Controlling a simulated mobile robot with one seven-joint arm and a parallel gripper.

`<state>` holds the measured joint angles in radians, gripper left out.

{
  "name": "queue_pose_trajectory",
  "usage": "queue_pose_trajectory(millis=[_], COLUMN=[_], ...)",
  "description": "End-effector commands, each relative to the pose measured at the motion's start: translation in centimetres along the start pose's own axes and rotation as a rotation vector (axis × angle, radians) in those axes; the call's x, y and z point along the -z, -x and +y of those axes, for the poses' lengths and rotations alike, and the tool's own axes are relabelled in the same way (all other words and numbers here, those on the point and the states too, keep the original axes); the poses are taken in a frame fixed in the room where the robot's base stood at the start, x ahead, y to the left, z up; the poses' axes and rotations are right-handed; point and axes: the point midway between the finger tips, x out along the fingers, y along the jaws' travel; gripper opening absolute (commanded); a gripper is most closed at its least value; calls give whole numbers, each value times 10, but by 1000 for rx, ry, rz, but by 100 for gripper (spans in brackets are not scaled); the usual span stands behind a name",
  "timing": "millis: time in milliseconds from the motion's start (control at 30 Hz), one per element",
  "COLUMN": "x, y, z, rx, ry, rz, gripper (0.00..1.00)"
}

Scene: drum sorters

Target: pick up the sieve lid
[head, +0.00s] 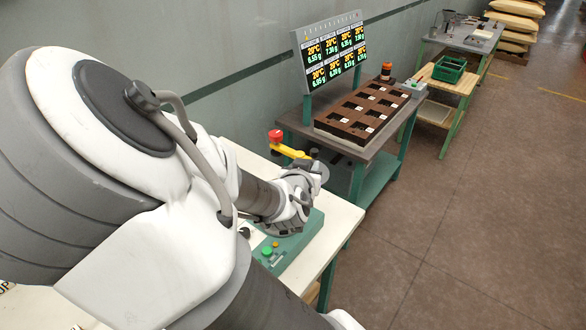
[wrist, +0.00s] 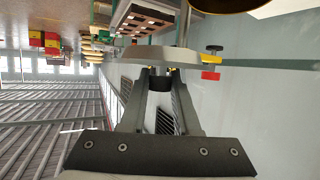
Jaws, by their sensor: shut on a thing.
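The sieve lid (wrist: 160,57) is a pale grey disc, seen nearly edge-on across the fingertips in the wrist view. My gripper (wrist: 160,80) is shut on the dark knob at the lid's middle. The lid appears clear of any surface, though its far side is hidden. In the head view my gripper (head: 300,192) is over the front white table, beside the green machine base, and my arm covers much of it. A grey round edge of the lid (head: 318,172) shows just beyond the gripper.
A yellow arm with a red knob (head: 277,137) stands close behind my gripper. A green base with buttons (head: 290,250) sits on the white table (head: 338,222). Beyond are a bench with a brown compartment tray (head: 362,112) and a display (head: 330,52). The floor at right is clear.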

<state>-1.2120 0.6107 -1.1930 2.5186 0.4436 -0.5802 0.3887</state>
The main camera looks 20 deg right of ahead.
Motion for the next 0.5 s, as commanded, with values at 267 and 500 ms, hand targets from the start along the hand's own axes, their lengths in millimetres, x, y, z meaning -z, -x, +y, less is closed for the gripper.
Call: queue_pose_trajectory(millis=[267, 500], x=[11, 19], y=[9, 13], z=[23, 29], rx=[4, 3], ry=[-1, 2], rz=[3, 16], gripper=[0, 0])
